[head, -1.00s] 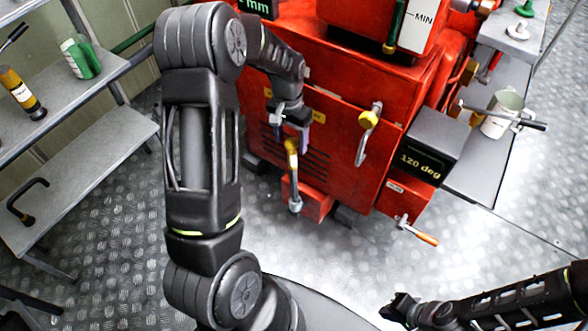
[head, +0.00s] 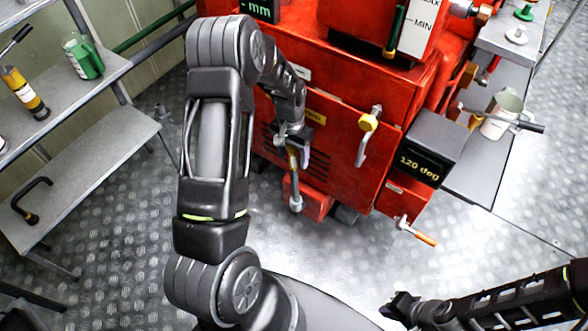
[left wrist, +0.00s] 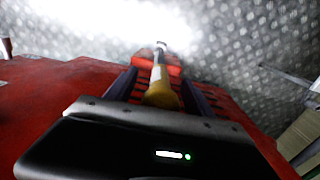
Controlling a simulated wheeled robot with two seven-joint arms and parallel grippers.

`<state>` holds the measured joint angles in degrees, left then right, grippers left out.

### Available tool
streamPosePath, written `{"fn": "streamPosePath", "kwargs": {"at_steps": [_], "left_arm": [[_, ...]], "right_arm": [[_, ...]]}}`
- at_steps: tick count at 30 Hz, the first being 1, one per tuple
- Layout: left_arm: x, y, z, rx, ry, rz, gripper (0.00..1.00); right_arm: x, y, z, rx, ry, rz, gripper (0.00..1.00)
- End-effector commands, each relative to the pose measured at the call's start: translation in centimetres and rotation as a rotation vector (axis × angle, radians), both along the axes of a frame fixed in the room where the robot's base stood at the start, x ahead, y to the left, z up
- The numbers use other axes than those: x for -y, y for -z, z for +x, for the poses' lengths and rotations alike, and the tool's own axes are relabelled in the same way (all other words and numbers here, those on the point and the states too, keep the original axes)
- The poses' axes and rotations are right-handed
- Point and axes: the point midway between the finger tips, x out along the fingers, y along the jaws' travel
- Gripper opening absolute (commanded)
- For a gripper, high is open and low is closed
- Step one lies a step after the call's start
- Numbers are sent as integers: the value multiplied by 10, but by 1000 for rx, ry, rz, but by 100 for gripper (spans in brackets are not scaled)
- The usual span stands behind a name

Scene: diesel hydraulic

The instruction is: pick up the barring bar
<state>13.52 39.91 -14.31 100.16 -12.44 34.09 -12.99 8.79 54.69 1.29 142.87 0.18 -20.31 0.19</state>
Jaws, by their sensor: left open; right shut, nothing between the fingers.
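The bar I take for the barring bar (head: 295,188) stands at the front of the red machine, with a yellow upper end and a grey shaft. Its lower end is by a small red box. My left gripper (head: 298,152) is open at its upper end and partly hides it. In the left wrist view the bar's yellow end (left wrist: 160,92) lies between the two spread fingers; contact cannot be told. My right gripper (head: 398,306) is shut and empty at the lower right, far from the bar.
The red machine (head: 345,95) has a yellow-hubbed lever (head: 367,123) and an orange-handled crank (head: 415,232) right of the bar. A black "120 deg" display (head: 425,150) juts out. Shelves (head: 85,165) stand at left. The floor in front is clear.

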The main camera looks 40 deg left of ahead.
Motion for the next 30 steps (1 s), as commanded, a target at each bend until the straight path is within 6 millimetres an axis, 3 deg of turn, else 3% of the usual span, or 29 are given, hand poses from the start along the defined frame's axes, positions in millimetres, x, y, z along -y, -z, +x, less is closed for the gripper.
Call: {"fn": "streamPosePath", "kwargs": {"at_steps": [14,30], "left_arm": [[0,0,0,0,0,0,62],[0,0,0,0,0,0,18]], "right_arm": [[0,0,0,0,0,0,0],[0,0,0,0,0,0,0]]}}
